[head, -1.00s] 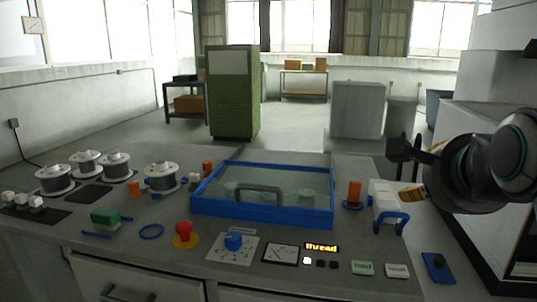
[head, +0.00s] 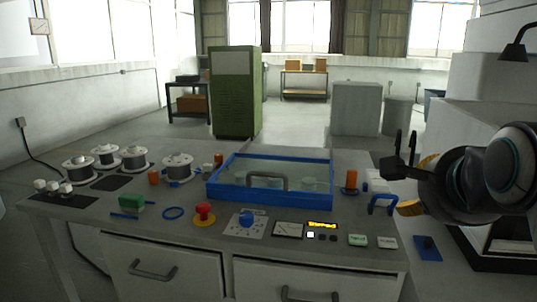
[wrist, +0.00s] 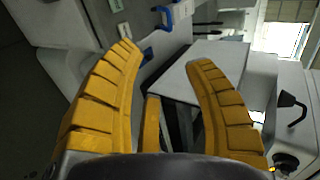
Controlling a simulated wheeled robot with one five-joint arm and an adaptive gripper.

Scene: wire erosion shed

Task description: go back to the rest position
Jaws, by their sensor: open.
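My gripper (head: 398,186) is at the right of the head view, above the right end of the bench, and stands apart from the things on it. The grey bench (head: 95,213) carries a blue-framed tray with a clear lid and handle (head: 220,191).
Several wire spools (head: 133,158) stand at the left. A red knob (head: 204,211), a blue dial (head: 246,218) and a green block (head: 132,202) are near the front. A green cabinet (head: 235,95) stands behind.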

